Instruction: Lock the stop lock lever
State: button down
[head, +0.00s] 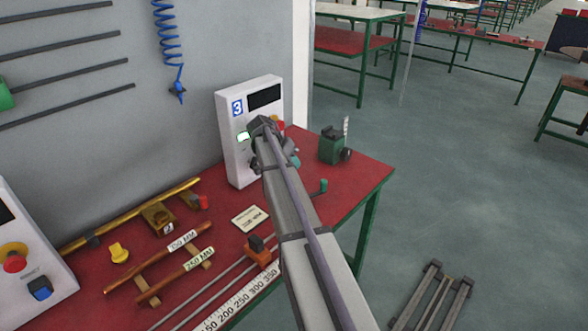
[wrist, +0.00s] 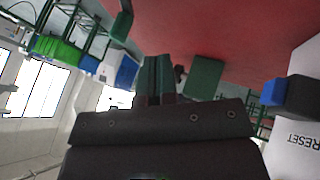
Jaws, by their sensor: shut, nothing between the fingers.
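I cannot tell for sure which part is the stop lock lever. A white control box (head: 247,130) marked 3 stands at the back of the red table, with a red and yellow stop button (head: 279,125) partly hidden behind my arm. In the wrist view a blue knob (wrist: 273,93) sticks out of a white face marked RESET. My gripper (wrist: 157,62) is shut and empty, its dark green fingers apart from the knob. In the head view my wrist hides much of the box's right side, and the gripper (head: 294,161) shows only in part.
A green block (head: 331,147) stands near the table's right corner; it also shows in the wrist view (wrist: 205,77). A green-ended rod (head: 323,186) lies nearby. Copper pipes (head: 165,257), a ruler (head: 237,300) and a second control box (head: 25,265) occupy the left and front.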

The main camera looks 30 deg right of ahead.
aim_at(314, 193)
jog(key=b+x, duration=0.2)
jog(key=x, duration=0.1)
jog(key=b+x, duration=0.2)
jog(key=x, duration=0.1)
jog(key=shift+f, duration=0.5)
jog(key=shift+s+d+r, duration=0.15)
jog(key=shift+s+d, duration=0.1)
jog(key=shift+s, duration=0.4)
jog(key=shift+s+d+r, duration=0.15)
jog(key=shift+s+d, duration=0.05)
jog(key=shift+s, duration=0.45)
jog(key=shift+s+d+r, duration=0.15)
jog(key=shift+s+d, duration=0.1)
jog(key=shift+s, duration=0.35)
